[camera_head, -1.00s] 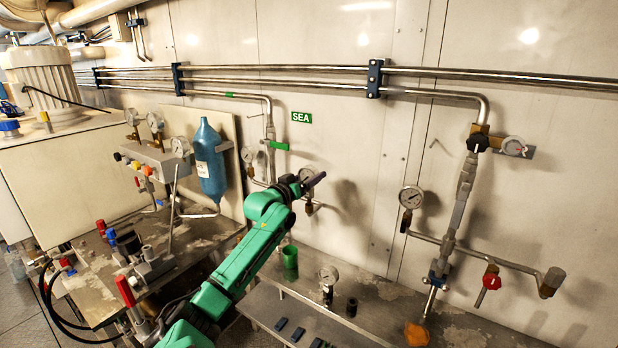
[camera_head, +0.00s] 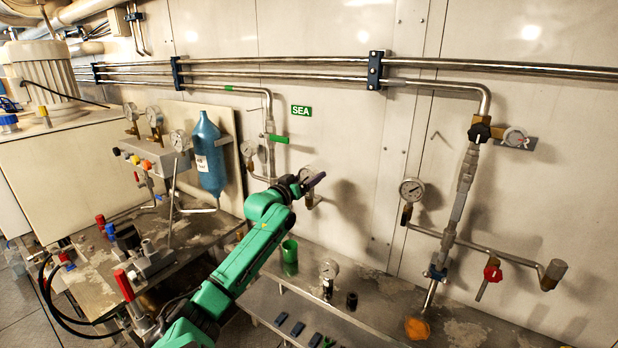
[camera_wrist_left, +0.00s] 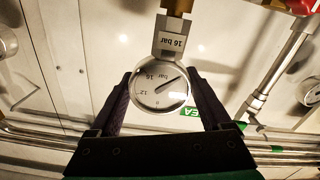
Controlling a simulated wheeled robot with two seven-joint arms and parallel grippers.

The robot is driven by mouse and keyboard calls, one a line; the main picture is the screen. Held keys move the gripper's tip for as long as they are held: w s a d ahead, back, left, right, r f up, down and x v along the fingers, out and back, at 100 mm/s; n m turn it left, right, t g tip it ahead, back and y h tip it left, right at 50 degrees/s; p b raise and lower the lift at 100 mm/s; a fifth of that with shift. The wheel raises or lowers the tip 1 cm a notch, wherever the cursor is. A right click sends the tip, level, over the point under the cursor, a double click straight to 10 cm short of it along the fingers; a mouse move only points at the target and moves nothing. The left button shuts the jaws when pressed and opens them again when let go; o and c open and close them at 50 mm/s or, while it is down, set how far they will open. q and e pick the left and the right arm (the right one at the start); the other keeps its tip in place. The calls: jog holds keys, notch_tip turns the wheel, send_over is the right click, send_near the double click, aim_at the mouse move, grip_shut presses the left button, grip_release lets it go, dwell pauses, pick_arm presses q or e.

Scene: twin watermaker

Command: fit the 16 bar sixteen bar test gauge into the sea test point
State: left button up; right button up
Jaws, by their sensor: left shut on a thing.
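My left gripper (camera_head: 312,182) is at the wall, below and slightly right of the green SEA sign (camera_head: 301,111). In the left wrist view its two dark fingers (camera_wrist_left: 160,95) are shut on the round white dial of the 16 bar gauge (camera_wrist_left: 158,84), one on each side. The gauge's grey stem carries a "16 bar" label (camera_wrist_left: 172,43) and meets a brass piece (camera_wrist_left: 178,6) at the top edge. I cannot tell whether the stem is seated in it. In the head view the gripper partly hides the gauge; a small fitting (camera_head: 312,202) shows just under it. My right gripper is not in view.
A second gauge (camera_head: 329,270) stands on the bench beside a green cup (camera_head: 289,257) and a dark cylinder (camera_head: 352,301). The sea pipe (camera_head: 268,125) with its green-handled valve is left of the gripper. Another pipe assembly (camera_head: 457,205) stands right. Blank wall lies between.

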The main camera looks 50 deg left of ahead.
pick_arm(q)
jog(key=shift+f, duration=0.4)
jog(key=o, duration=1.4)
jog(key=b+v, duration=0.4)
jog(key=v, duration=1)
jog(key=shift+s+d+r, duration=0.1)
jog(key=shift+s+d, duration=0.05)
jog(key=shift+s, duration=0.15)
